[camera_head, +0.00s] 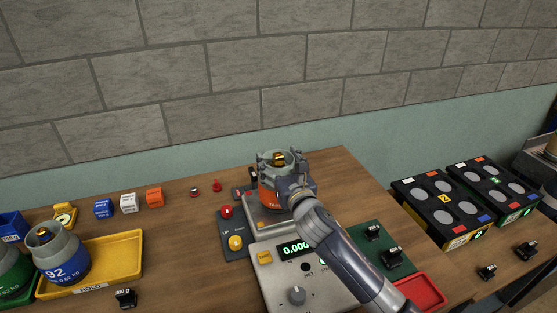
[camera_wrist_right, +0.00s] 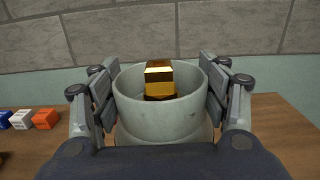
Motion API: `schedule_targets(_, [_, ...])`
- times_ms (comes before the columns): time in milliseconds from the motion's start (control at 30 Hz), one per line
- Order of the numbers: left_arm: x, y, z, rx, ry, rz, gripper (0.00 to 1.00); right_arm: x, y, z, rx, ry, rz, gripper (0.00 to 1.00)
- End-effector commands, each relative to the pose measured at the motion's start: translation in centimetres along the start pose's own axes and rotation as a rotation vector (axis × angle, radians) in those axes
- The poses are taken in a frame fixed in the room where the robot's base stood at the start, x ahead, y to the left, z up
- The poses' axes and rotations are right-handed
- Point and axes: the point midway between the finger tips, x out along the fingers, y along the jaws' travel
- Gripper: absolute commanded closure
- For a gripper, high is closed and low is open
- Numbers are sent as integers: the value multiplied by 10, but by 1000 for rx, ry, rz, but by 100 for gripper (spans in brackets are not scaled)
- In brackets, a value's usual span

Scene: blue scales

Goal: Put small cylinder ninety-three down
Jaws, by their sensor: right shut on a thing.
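The small cylinder (camera_head: 267,200) has an orange body, a grey collar and a brass valve. In the head view it is over the metal plate of the scale (camera_head: 255,224); I cannot tell whether its base touches the plate. Its number is not readable. My right gripper (camera_head: 282,163) is shut on its grey collar. In the right wrist view the collar (camera_wrist_right: 162,115) is between both fingers, upright, with the brass valve (camera_wrist_right: 159,80) inside. The arm hides part of the scale and its green display (camera_head: 294,248). My left gripper is not in view.
A blue cylinder marked 92 (camera_head: 62,257) stands on the yellow HOLD tray (camera_head: 122,252) at left. Small blue, white and orange blocks (camera_head: 128,203) sit at the back. A red tray (camera_head: 425,290) and black weights on a green mat (camera_head: 372,246) lie at right.

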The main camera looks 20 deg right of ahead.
Motion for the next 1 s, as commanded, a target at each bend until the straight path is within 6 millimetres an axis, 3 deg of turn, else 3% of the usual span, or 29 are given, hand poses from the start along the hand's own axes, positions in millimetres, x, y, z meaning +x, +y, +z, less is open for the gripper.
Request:
schedule_targets(333, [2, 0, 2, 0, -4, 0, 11, 0, 0, 1, -1, -8, 1, 98])
schedule_targets(367, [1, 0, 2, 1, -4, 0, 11, 0, 0, -2, -1, 0, 0, 24])
schedule_targets(433, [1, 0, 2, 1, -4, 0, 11, 0, 0, -2, -1, 0, 0, 11])
schedule_targets(867, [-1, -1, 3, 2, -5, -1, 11, 0, 0, 2, 0, -1, -1, 11])
schedule_targets(1000, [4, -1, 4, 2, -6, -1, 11, -13, -1, -2, -3, -1, 0, 11])
